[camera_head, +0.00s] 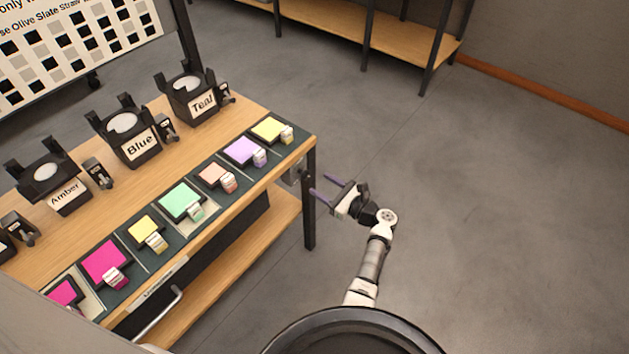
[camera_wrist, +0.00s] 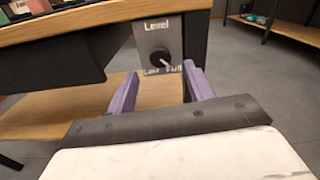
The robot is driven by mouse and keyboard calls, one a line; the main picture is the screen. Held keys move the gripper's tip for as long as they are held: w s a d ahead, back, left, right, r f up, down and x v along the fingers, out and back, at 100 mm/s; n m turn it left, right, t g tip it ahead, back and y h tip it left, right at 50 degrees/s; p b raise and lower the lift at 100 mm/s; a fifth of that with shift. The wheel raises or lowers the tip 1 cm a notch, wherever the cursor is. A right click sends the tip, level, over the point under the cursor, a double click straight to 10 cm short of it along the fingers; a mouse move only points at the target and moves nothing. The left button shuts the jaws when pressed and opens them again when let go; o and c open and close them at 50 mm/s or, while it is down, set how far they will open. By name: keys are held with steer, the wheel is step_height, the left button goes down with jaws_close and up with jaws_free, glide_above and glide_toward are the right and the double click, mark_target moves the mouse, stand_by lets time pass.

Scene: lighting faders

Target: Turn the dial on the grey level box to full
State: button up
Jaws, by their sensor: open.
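The grey level box (camera_wrist: 158,42) is fixed under the table edge in the wrist view, marked "Level" at its top. Its round dial (camera_wrist: 162,57) is dark with a light pointer mark aimed toward the lower right. Lettering below the dial is partly legible, with a word at the left and one at the right. In the head view, the box (camera_head: 292,175) is small at the table's near right corner. My gripper (camera_head: 321,188) is open and empty, just right of the box. In the wrist view, its purple fingers (camera_wrist: 158,84) are apart, below and short of the dial.
The wooden table (camera_head: 225,120) carries lamps labelled Amber, Blue and Teal (camera_head: 190,97), and a row of coloured pads with faders (camera_head: 180,200). A black table leg (camera_head: 309,205) stands close to my gripper. Open floor (camera_head: 480,200) lies to the right.

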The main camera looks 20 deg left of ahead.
steer(key=b+v, duration=0.1)
steer(key=v, duration=0.8)
steer(key=shift+a, duration=0.1)
